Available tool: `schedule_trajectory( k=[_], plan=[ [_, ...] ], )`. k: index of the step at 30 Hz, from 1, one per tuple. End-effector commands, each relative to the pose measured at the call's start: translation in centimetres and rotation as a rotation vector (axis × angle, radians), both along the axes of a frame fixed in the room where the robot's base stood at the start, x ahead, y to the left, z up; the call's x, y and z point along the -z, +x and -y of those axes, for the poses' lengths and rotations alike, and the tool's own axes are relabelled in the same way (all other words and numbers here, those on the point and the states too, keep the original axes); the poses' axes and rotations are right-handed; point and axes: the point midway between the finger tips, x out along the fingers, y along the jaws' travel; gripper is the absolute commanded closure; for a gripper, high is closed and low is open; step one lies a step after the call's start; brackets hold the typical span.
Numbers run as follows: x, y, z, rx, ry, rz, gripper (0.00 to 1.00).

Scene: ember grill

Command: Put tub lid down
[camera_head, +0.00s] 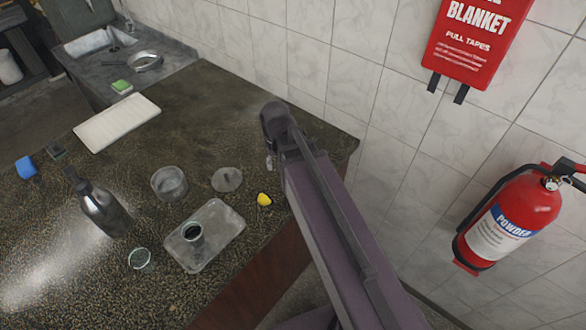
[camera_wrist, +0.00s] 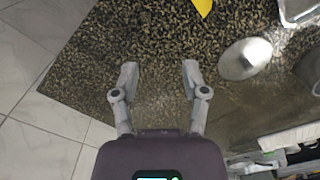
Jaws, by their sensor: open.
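The tub lid (camera_head: 227,179), a round grey disc with a small knob, lies flat on the dark speckled counter, apart from the clear round tub (camera_head: 169,183) to its left. The lid also shows in the wrist view (camera_wrist: 245,58), to the right of my gripper (camera_wrist: 158,72). My gripper is open with nothing between its fingers, above the counter near its edge. In the head view my arm mostly hides the gripper, with only a small part showing at the arm's left side.
A yellow lemon piece (camera_head: 264,199) lies near the lid. A tray (camera_head: 222,246) holds a cup of dark liquid (camera_head: 193,232). A dark bottle (camera_head: 104,208), a small glass bowl (camera_head: 139,259) and a white board (camera_head: 117,122) stand further left. A tiled wall (camera_head: 320,70) rises behind.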

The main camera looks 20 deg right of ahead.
Motion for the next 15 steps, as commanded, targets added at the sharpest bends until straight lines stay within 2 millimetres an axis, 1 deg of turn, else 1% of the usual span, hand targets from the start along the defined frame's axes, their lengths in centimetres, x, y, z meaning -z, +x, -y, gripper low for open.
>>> schedule_trajectory(
  k=[1, 3, 6, 9, 15],
  plan=[
    [0.0, -1.5, 1.2, -0.006, 0.0, 0.0, 0.42],
    [0.0, -2.4, 2.3, -0.021, 0.0, 0.0, 0.42],
    [0.0, -3.3, 3.2, -0.036, 0.0, 0.0, 0.42],
    [0.0, -3.5, 3.6, -0.041, 0.0, 0.0, 0.42],
    [0.0, -3.5, 3.6, -0.043, 0.0, 0.0, 0.42]
  ],
)
